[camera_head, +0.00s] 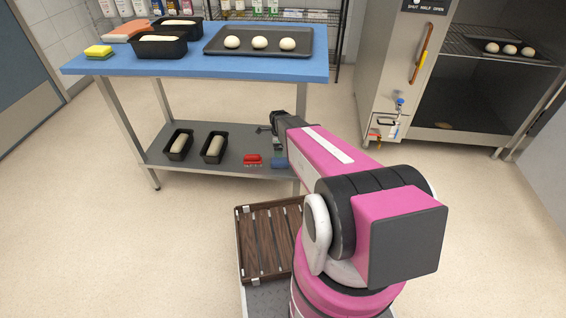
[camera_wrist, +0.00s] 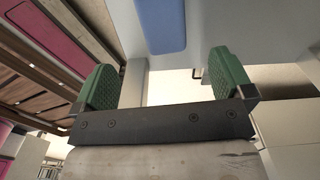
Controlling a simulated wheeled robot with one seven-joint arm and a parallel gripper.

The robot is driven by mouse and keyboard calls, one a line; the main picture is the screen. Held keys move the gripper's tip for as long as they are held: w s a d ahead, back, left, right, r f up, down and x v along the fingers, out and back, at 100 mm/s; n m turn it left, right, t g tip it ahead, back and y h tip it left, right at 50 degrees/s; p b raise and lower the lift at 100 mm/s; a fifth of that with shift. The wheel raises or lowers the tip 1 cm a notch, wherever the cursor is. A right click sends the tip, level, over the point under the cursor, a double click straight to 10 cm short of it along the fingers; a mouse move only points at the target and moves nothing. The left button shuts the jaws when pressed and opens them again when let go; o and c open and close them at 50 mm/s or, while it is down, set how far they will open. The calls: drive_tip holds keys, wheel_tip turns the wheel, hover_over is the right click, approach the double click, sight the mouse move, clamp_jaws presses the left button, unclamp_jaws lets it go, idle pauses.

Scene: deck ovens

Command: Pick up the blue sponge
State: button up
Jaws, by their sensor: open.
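The blue sponge (camera_head: 278,163) lies on the lower shelf (camera_head: 222,168) of the blue-topped table, near its right front corner. A rounded blue shape (camera_wrist: 161,22), cut off by the top edge, shows beyond the fingers in the wrist view and looks like this sponge. My gripper (camera_head: 268,132) is just above and behind the sponge in the head view, under the table top. In the wrist view its two green pads (camera_wrist: 165,78) stand wide apart with nothing between them. My arm hides part of the shelf's right end.
A red brush (camera_head: 252,159) lies just left of the sponge. Two dark loaf tins (camera_head: 213,148) stand farther left on the shelf. The table top (camera_head: 190,66) overhangs, with a leg (camera_head: 302,105) at the right. A yellow sponge (camera_head: 98,50) lies on top.

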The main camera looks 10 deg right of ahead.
sight(280, 160)
wheel_tip(280, 160, down, 5)
drive_tip(key=shift+f, duration=0.1)
drive_tip(key=shift+w+d+f, duration=0.1)
drive_tip(key=shift+d+f, duration=0.1)
drive_tip(key=shift+f, duration=1.1)
drive_tip(key=shift+d+f, duration=0.15)
drive_tip(key=shift+f, duration=1.15)
drive_tip(key=c, duration=1)
